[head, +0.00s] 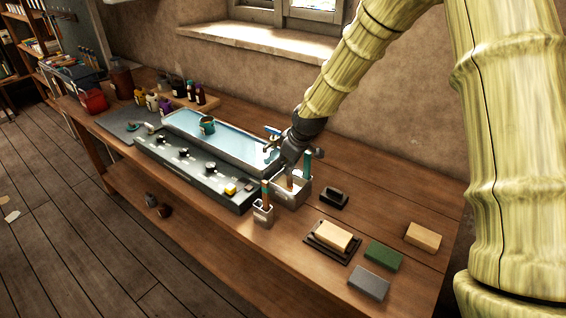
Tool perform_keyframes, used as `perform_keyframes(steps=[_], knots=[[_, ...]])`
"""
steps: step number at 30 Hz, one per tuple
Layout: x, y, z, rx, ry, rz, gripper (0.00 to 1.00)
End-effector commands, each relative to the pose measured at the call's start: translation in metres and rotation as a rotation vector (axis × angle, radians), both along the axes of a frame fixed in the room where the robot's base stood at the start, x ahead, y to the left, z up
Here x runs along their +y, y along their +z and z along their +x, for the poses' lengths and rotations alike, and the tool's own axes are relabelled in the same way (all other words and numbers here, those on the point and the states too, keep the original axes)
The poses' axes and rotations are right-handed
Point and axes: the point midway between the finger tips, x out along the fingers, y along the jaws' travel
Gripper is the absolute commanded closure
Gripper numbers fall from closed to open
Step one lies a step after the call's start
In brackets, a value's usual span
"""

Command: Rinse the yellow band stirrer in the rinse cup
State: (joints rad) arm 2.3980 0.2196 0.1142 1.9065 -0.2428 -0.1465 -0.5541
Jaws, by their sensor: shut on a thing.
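My gripper (287,161) is over the right end of the long grey bench unit, pointing down. It is shut on what looks like a thin wooden stirrer (290,180), which reaches down into a square, open grey container (291,199), probably the rinse cup. The dark gripper hides most of the stirrer, and I cannot make out a yellow band. Whether its tip touches liquid or the wall is hidden. A teal-topped stick (307,163) stands beside the gripper at the container's back right. A smaller holder (263,215) with upright sticks stands in front.
A long water-filled trough (225,141) holds a teal cup (207,125). A panel with knobs and a yellow block (230,189) runs in front. At the right lie a soap-like block on a dark tray (331,238), green (383,256), grey (369,283) and tan (423,236) blocks, and a black brush-like item (334,200).

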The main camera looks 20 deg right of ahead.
Motion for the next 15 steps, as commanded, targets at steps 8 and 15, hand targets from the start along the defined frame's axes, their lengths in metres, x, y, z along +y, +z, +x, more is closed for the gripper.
perform_keyframes(steps=[8, 15], knots=[[0.006, 0.000, 0.008, -0.001, 0.001, -0.001, 1.00], [0.012, 0.000, 0.015, 0.001, 0.001, -0.001, 1.00]])
